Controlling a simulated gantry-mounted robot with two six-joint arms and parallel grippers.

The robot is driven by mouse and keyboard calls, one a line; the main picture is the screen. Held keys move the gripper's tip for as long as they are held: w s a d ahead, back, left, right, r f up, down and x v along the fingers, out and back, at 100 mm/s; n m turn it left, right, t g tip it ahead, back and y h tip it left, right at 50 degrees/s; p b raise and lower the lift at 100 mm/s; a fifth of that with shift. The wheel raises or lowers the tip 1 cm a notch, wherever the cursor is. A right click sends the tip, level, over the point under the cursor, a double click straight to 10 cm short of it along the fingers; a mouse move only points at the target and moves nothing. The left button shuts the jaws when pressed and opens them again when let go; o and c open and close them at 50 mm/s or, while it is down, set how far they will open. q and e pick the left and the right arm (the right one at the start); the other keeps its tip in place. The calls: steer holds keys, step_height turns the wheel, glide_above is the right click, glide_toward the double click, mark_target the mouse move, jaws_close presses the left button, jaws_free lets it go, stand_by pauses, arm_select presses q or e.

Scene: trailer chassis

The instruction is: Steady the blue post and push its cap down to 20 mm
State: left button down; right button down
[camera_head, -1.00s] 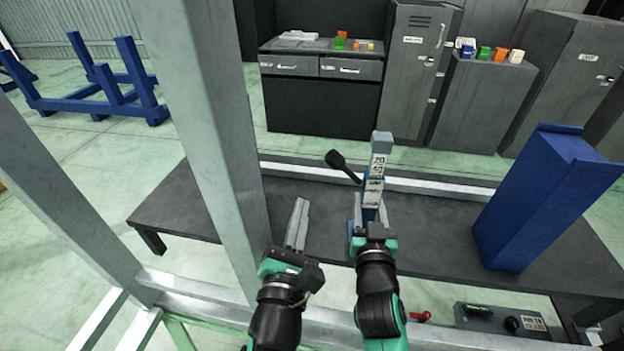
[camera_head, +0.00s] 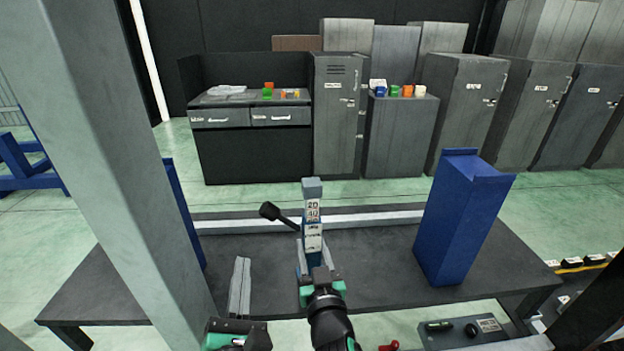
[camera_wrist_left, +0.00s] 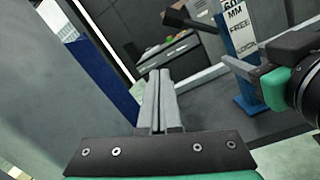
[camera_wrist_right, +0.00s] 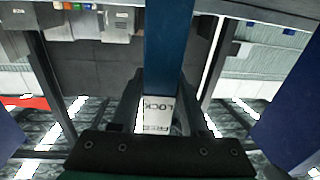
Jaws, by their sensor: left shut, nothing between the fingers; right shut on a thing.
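The blue post (camera_head: 304,262) stands upright on the dark bench, with a grey cap (camera_head: 312,188) at its top. A white scale strip (camera_head: 313,212) below the cap shows 20 and 40, with a FREE/LOCK label lower down. A black-knobbed lever (camera_head: 270,211) sticks out to the left. My right gripper (camera_head: 318,275) is shut on the post low down; the post also shows between its fingers in the right wrist view (camera_wrist_right: 168,50). My left gripper (camera_head: 241,262) is shut and empty, left of the post and apart from it; its closed fingers show in the left wrist view (camera_wrist_left: 158,80).
A tall blue block (camera_head: 460,220) stands on the bench to the right. A grey frame column (camera_head: 140,150) rises at the left, near my left arm. A control box (camera_head: 462,332) sits at the front right. The bench between post and block is clear.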

mark_target(314, 192)
arm_select(q)
steer(key=c, duration=1.4)
jaws_free()
steer(key=o, duration=0.7)
steer(key=d+r+n, duration=0.2)
steer(key=d+r, duration=0.2)
steer(key=d, duration=0.3)
steer(key=shift+r+g, duration=0.3)
steer(key=shift+r, duration=0.1)
steer(key=shift+o, duration=1.3)
steer(key=s+d+r+n+y, duration=0.1)
steer(key=s+d+r+n, duration=0.2)
steer(key=d, duration=0.4)
step_height(314, 192, up, 2)
steer(key=shift+r+n+g, duration=0.1)
steer(key=shift+n+g, duration=0.3)
steer(key=shift+n, duration=0.1)
steer(key=w, duration=0.4)
steer(key=w+a, duration=0.1)
steer(key=w, duration=0.7)
steer(key=shift+a, duration=0.2)
jaws_close()
